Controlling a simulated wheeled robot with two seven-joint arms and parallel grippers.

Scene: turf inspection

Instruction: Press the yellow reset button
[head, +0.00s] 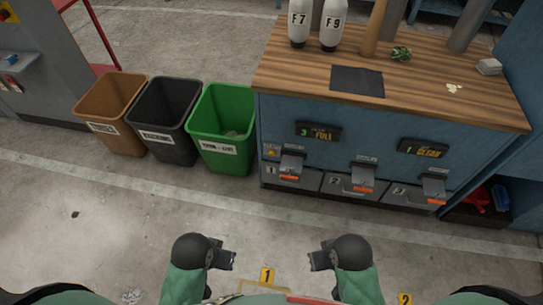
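No yellow button can be made out for certain. A yellow mark (5,15) shows at the top left edge on a grey cabinet or machine (32,45); it is cut off by the frame, so I cannot tell if it is a button. My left gripper (228,259) and my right gripper (316,260) are low in front of my body, above the floor, facing each other and apart. Both look empty and touch nothing. Their finger gaps are too small to judge.
Brown (112,115), black (165,120) and green (224,130) bins stand left of a blue counter with a wooden top (310,65). The counter has drawers (345,185), small displays (318,132) and bottles (332,25) on top. The floor (130,225) before me is mostly clear.

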